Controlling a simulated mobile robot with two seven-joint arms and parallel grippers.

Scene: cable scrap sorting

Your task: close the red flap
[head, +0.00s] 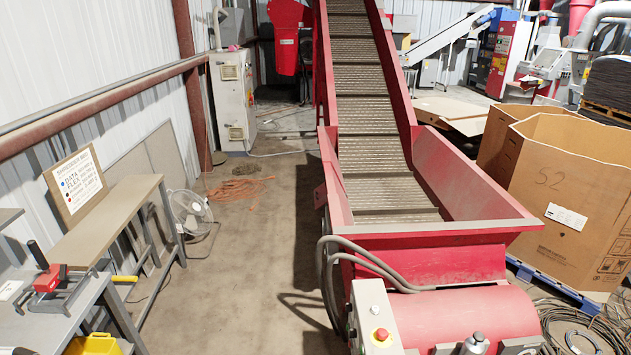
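No part is clearly marked as the red flap, so I cannot tell which red panel it is. A red conveyor hopper (440,232) stands in the centre right, with sloped red side walls. A rounded red cover (465,315) sits at its near end, low in the head view. A red panel or box (285,50) with a white label is at the back, left of the conveyor belt (372,110). Neither of my grippers is in view.
A control box with a red button (380,335) stands at the hopper's near left. Large cardboard boxes (575,190) and coiled cables (585,330) are on the right. A workbench (60,310), bench (110,220) and fan (190,212) line the left. The concrete floor (240,270) between is mostly open.

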